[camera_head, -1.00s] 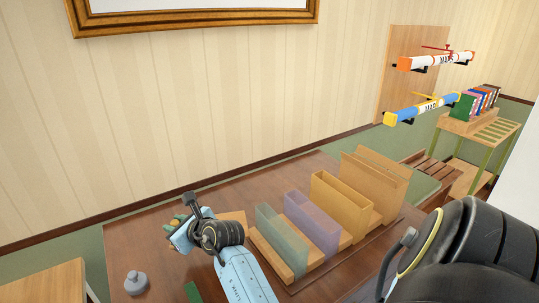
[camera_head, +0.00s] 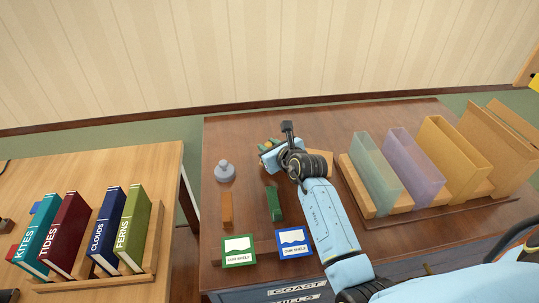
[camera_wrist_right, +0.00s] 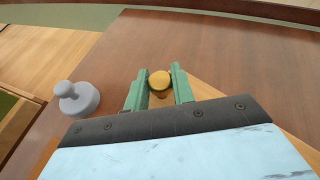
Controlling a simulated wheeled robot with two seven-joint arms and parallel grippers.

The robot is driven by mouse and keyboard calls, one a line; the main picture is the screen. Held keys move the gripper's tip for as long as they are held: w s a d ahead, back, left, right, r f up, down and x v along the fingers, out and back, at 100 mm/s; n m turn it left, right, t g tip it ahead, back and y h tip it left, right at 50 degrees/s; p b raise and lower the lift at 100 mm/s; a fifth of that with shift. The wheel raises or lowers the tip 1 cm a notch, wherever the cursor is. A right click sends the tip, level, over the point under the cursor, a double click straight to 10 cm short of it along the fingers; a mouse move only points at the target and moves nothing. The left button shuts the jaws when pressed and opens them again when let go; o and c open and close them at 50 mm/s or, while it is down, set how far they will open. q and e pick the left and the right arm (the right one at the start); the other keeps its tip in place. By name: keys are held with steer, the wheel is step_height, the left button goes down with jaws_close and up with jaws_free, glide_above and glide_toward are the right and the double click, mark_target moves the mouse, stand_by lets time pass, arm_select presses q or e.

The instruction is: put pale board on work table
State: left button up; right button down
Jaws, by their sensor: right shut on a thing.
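My right gripper (camera_head: 270,147) is over the dark brown table (camera_head: 245,125), its arm coming in from the lower right. In the right wrist view its green fingers (camera_wrist_right: 159,88) are shut around a round yellow knob (camera_wrist_right: 160,78). A light wood board (camera_wrist_right: 210,90) shows beneath and to the right of the fingers. It also shows behind my right wrist in the head view (camera_head: 347,178). It seems to be the pale board; my arm hides much of it, and whether it touches the table is unclear. My left gripper is not in view.
A grey knobbed piece (camera_head: 225,172) stands left of the gripper. Orange (camera_head: 226,210) and green (camera_head: 274,204) blocks and two cards are near the front. Coloured upright holders (camera_head: 415,160) stand right. A light wood table (camera_head: 120,160) with several books is at left.

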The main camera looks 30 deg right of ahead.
step_height(320, 180, down, 2)
steer(key=shift+f, duration=0.1)
steer(key=shift+r, duration=0.2)
steer(key=shift+f, duration=0.1)
steer(key=c, duration=1.2)
jaws_free()
